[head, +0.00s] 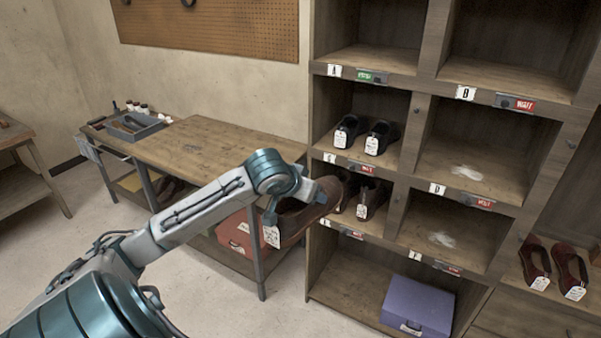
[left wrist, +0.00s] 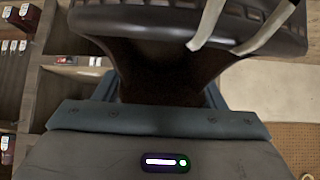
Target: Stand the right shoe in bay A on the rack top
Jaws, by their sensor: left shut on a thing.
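My left gripper (head: 286,192) is shut on a brown shoe (head: 305,213) with a white tag (head: 271,236) hanging from it. The shoe is in the air in front of the left column of the rack, overlapping the dark brown shoes behind it. In the left wrist view the held shoe (left wrist: 170,72) fills the space between the jaws, and its dark sole edge shows. Bay A (head: 380,60), upper left with a green sign, has an empty visible floor. I cannot tell whether the held shoe is a left or right one. My right gripper is not in view.
Black shoes (head: 382,137) stand in the bay under A; dark brown shoes (head: 373,198) stand lower. Bay B (head: 520,75) and bay D (head: 480,155) look empty. A purple box (head: 417,306) sits at the bottom. A wooden bench (head: 210,140) stands left of the rack.

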